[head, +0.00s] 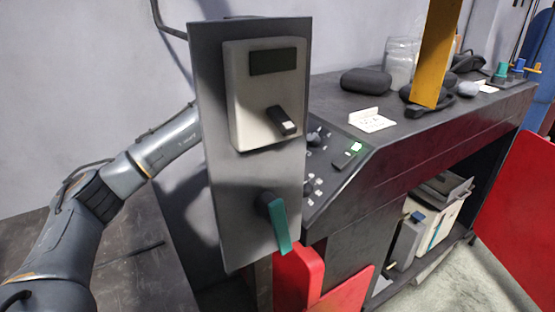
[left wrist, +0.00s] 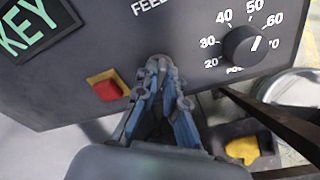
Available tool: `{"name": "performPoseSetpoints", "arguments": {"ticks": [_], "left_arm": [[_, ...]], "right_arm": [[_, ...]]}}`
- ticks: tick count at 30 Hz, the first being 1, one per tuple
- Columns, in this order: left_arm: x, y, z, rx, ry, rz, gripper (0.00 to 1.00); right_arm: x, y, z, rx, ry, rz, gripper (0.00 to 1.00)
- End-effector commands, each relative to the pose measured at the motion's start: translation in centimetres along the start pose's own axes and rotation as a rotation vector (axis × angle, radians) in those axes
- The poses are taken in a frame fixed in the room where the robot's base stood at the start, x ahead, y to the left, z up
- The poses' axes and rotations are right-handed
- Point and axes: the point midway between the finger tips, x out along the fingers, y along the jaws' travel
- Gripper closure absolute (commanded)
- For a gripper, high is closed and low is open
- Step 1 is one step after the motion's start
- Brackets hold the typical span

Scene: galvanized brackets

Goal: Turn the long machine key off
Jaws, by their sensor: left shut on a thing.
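My left gripper (left wrist: 158,70) is shut at the face of a dark panel (left wrist: 165,30) in the left wrist view, its blue-grey fingertips together just below white lettering. It holds a thing there, which I take to be the long machine key; the fingers hide nearly all of it, so its angle cannot be told. A green-framed KEY label (left wrist: 32,32) is at the upper left of that panel. In the head view my left arm comes in from the left and passes behind an upright grey plate, which hides the gripper. My right gripper is in neither view.
The grey plate (head: 235,185) carries a black switch (head: 282,121) and a teal lever (head: 279,225). Beside my gripper are a red button (left wrist: 106,87) and a numbered dial knob (left wrist: 243,44). A dark bench (head: 420,125) with several items stands at the right.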

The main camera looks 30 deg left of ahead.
Motion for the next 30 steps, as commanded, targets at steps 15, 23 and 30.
{"name": "performPoseSetpoints", "arguments": {"ticks": [15, 23, 30], "left_arm": [[-0.1, 0.3, -0.1, -0.404, 0.002, -0.051, 1.00], [-0.1, 0.4, -0.1, -0.581, 0.002, -0.071, 1.00], [0.0, 0.5, -0.2, -0.678, 0.002, -0.081, 1.00]], "right_arm": [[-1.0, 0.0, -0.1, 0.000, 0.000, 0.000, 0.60], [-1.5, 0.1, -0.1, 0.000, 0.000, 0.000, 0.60], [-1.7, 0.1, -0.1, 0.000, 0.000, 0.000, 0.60]]}}
